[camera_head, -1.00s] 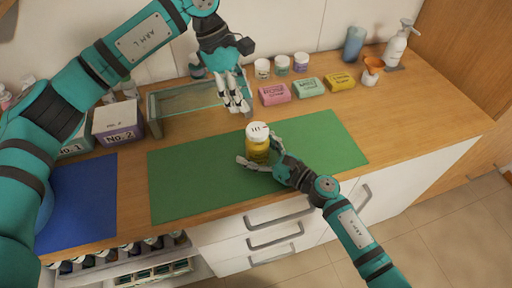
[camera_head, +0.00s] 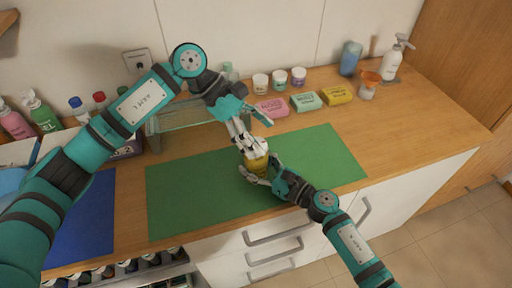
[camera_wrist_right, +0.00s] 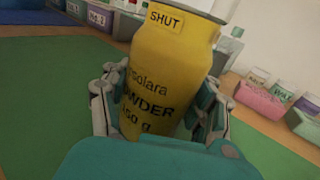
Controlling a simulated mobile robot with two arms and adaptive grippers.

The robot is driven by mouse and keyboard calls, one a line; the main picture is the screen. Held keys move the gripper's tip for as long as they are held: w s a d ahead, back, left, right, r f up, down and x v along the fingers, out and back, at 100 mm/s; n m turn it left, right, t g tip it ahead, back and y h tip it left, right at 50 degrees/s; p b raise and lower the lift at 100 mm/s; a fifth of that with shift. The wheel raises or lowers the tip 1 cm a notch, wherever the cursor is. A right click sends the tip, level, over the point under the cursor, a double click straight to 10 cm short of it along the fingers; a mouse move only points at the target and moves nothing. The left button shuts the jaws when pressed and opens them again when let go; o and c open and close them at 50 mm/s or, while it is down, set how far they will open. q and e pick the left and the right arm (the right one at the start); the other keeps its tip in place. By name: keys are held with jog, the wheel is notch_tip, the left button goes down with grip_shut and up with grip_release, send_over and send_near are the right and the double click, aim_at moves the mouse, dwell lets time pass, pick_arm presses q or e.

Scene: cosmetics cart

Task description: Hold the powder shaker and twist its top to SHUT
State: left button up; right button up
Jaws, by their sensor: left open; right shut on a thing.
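The yellow powder shaker (camera_head: 258,163) stands upright over the green mat (camera_head: 190,190), and it also shows large in the right wrist view (camera_wrist_right: 160,70). A "SHUT" label (camera_wrist_right: 165,18) is on its shoulder, below a pale rim at the picture's top edge. My right gripper (camera_wrist_right: 160,108) is shut around the shaker's body. My left gripper (camera_head: 248,140) is open, pointing down with its fingers around the white top, which they partly hide. I cannot tell whether the fingers touch the top. The top's mark is not readable.
Pink, green and yellow soap boxes (camera_head: 306,101) stand behind the mat, with small jars (camera_head: 279,78) behind them. A blue cup (camera_head: 350,58) and a pump bottle (camera_head: 393,60) are at the back right. Bottles (camera_head: 42,112) stand at the left. The mat's right part is clear.

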pick_arm(q)
jog(key=s+d+f+h, duration=0.1)
jog(key=s+f+h, duration=0.1)
jog(key=h, duration=0.2)
jog(key=n+t+h, duration=0.4)
jog(key=n+t, duration=0.6)
jog(key=t, duration=0.1)
send_near(256, 163)
notch_tip(256, 163, up, 3)
jog(key=w+a, duration=0.1)
jog(key=w, duration=0.1)
jog(key=x, duration=1.1)
jog(key=shift+w, duration=0.25)
jog(key=c, duration=1.2)
